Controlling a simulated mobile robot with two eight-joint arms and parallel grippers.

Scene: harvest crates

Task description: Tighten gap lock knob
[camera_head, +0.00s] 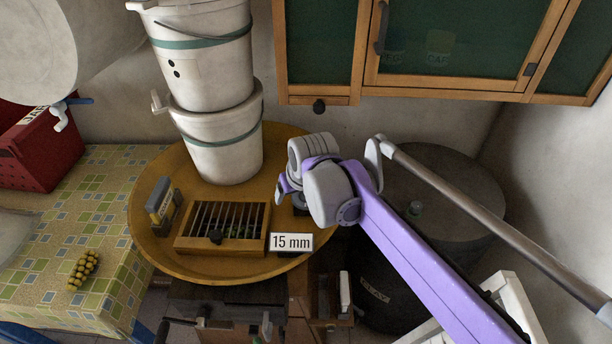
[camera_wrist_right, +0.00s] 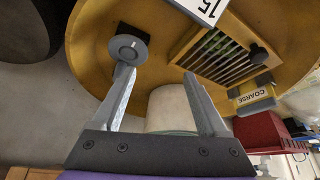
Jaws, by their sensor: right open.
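A round grey knob (camera_wrist_right: 128,48) on a black block sits on the yellow round tray (camera_wrist_right: 88,45) in the right wrist view. I cannot tell which knob is the gap lock. My right gripper (camera_wrist_right: 158,73) is open and empty, its left fingertip close by the grey knob; contact is unclear. In the head view my right gripper (camera_head: 284,188) is right of the grate, partly hidden. My left gripper is not in view.
Two stacked white buckets (camera_head: 222,150) stand behind the grate. A "15 mm" sign (camera_head: 291,242) is at its right front corner. A grey-and-yellow block (camera_head: 162,200), marked COARSE in the wrist view, stands to its left. A dark barrel (camera_head: 455,190) is behind my right arm.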

